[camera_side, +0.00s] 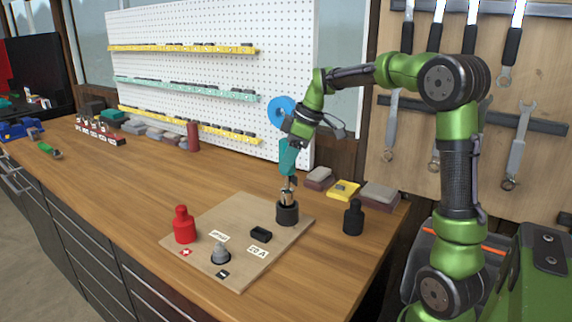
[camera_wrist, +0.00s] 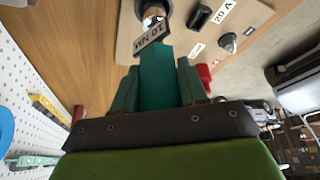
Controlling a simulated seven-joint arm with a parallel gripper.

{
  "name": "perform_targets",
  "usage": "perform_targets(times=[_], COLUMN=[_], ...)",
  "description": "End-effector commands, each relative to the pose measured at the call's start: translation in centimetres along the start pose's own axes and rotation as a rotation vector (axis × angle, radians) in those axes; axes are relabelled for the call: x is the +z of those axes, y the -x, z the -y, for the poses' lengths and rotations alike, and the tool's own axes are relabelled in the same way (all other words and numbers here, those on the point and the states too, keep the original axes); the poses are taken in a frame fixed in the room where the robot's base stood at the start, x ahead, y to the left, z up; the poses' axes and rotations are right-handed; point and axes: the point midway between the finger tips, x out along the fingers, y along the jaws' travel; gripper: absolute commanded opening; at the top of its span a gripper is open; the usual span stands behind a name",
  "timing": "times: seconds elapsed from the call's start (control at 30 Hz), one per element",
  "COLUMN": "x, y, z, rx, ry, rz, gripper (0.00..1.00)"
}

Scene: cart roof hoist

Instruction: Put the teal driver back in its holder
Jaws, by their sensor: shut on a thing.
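The teal driver (camera_wrist: 160,85) is between the two teal fingers of my gripper (camera_wrist: 157,66), which is shut on it. A dark tag reading "10 NM" (camera_wrist: 152,35) sits just beyond the fingertips. In the side view, my gripper (camera_side: 290,145) points down and the driver is near upright, with its silver lower end (camera_side: 287,194) at the top of a black cylindrical cup (camera_side: 288,214), seemingly its holder. The cup stands on the far right part of a wooden board (camera_side: 205,215). I cannot tell how deep the silver end sits inside it.
The board also carries a red cap (camera_side: 184,226), a grey post (camera_side: 220,254) and a black block (camera_side: 261,235). A black cap (camera_side: 354,218) stands right of the board. Several sanding blocks (camera_side: 380,195) lie behind, before a white pegboard (camera_side: 215,80).

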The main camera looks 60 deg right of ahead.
Motion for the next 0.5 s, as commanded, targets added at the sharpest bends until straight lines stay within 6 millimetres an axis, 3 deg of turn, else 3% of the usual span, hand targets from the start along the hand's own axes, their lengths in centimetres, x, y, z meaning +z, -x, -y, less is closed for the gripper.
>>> perform_targets(times=[0.5], x=[0.5], y=[-1.2], z=[0.0], rx=[0.001], ry=[0.001], rz=[-0.001], gripper=[0.00])
